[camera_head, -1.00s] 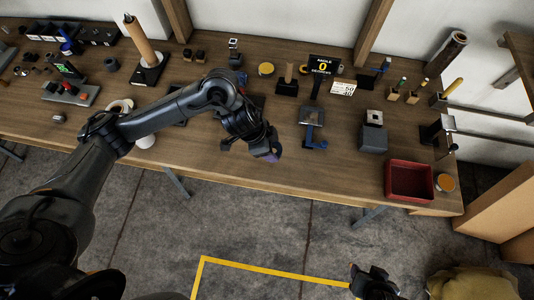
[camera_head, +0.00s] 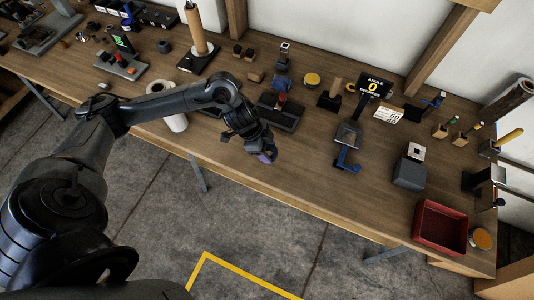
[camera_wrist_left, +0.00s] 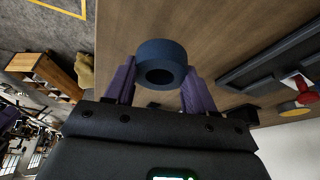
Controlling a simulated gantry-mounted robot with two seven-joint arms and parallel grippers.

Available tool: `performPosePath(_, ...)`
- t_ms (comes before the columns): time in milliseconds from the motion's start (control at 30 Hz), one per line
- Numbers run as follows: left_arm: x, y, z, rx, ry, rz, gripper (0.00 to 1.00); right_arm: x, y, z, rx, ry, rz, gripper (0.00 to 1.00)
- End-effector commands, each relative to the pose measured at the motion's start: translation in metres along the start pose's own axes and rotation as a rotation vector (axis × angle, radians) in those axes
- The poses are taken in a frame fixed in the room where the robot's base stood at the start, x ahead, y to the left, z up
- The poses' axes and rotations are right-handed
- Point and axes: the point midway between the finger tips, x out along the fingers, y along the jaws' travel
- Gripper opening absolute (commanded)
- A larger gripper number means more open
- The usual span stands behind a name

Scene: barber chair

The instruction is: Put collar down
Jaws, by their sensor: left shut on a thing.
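The collar, a dark blue ring (camera_wrist_left: 161,62), sits between the purple fingertips of my left gripper (camera_wrist_left: 160,85) in the left wrist view. The gripper is shut on it, with the ring's hole facing the wrist camera. In the head view my left gripper (camera_head: 264,155) hangs at the front part of the wooden workbench (camera_head: 310,190). The collar is hidden or too small to make out there. I cannot tell how far it is above the bench top. My right gripper is not in view.
A dark tray-like fixture (camera_head: 279,115) lies just behind my left gripper. To the right are a blue-handled stand (camera_head: 347,150), a grey block (camera_head: 409,174) and a red bin (camera_head: 440,227). Bare wood lies between my gripper and the blue-handled stand.

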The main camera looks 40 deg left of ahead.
Motion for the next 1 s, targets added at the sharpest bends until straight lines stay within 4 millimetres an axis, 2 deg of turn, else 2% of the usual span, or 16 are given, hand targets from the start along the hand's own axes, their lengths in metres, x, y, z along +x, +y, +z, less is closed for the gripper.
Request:
performPosePath(100, 0.017, 0.001, 0.007, -0.001, -0.001, 0.003, 0.25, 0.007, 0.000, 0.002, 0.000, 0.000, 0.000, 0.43)
performPosePath(233, 0.029, 0.001, 0.012, 0.000, 0.000, 0.002, 0.25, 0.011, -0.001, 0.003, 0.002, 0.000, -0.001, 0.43)
performPosePath(667, 0.034, 0.001, 0.014, -0.001, -0.001, 0.001, 0.25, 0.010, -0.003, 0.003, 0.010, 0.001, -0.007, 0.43)
performPosePath(700, 0.034, 0.001, 0.014, 0.000, 0.000, 0.001, 0.59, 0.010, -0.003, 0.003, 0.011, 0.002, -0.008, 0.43)
performPosePath(833, 0.033, 0.001, 0.014, 0.000, 0.000, 0.001, 0.79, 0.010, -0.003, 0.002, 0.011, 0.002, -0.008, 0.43)
performPosePath(1000, 0.033, 0.001, 0.013, 0.000, 0.000, 0.001, 0.80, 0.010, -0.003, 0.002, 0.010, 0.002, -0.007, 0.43)
